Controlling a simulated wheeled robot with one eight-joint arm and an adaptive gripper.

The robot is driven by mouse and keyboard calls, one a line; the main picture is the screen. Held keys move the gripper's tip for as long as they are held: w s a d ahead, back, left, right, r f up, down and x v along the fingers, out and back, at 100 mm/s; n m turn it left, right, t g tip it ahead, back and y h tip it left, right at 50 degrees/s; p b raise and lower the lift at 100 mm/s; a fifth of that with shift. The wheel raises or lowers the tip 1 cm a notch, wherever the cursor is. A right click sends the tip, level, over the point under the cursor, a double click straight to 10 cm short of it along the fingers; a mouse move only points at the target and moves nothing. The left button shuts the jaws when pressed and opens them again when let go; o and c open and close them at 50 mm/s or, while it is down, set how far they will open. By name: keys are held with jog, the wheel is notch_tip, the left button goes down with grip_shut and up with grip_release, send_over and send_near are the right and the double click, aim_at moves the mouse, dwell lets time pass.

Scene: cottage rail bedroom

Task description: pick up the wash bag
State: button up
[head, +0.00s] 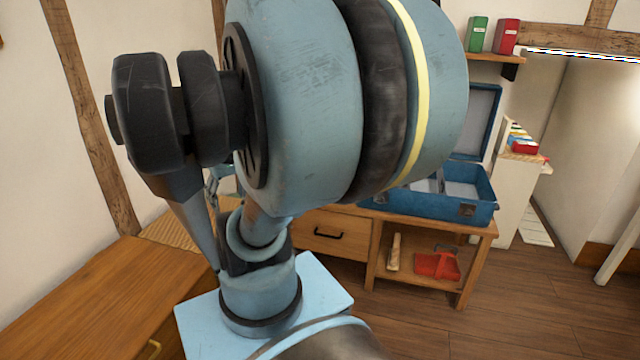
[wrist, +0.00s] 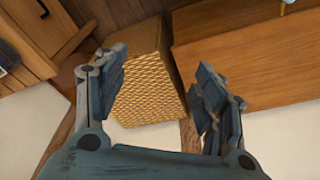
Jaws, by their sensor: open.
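I cannot pick out a wash bag for certain in either view. My gripper (wrist: 162,72) is open in the wrist view, its two fingers spread wide with nothing between the tips. Beyond them is a woven tan wicker box (wrist: 142,80), apart from the fingers as far as I can tell. In the head view my arm hides much of the middle, and only a strip of the wicker (head: 168,231) shows. A small dark blue item (wrist: 6,64) at the left edge of the wrist view is cut off and unclear.
A wooden cabinet top (head: 95,300) is at the lower left. A wooden desk (head: 480,228) bears an open blue case (head: 480,210); a red object (head: 437,265) lies on its lower shelf. Green and red boxes (head: 507,36) stand on a wall shelf.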

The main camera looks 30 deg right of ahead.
jog(key=w+d+r+n+t+y, duration=0.1)
jog(key=w+d+r+n, duration=0.25)
jog(key=w+d, duration=1.45)
jog(key=w+d+f+n+t, duration=0.1)
jog(key=d+f, duration=0.3)
jog(key=d, duration=0.5)
jog(key=w+d+f+n, duration=0.1)
jog(key=d+f, duration=0.2)
jog(key=d, duration=0.6)
jog(key=w+d+f+n+t, duration=0.15)
jog(key=d+f, duration=0.25)
jog(key=d, duration=0.6)
jog(key=shift+g, duration=0.45)
jog(key=shift+s+f+x, duration=0.1)
jog(key=shift+s+x, duration=0.15)
jog(key=shift+x, duration=2.55)
jog(key=shift+s+f+x, duration=0.15)
jog(key=shift+s+x, duration=0.1)
jog(key=shift+x, duration=2.6)
jog(key=shift+s+f+x, duration=0.1)
jog(key=shift+s+x, duration=0.2)
jog(key=shift+x, duration=2.5)
jog(key=shift+c, duration=0.6)
jog(key=c, duration=1.3)
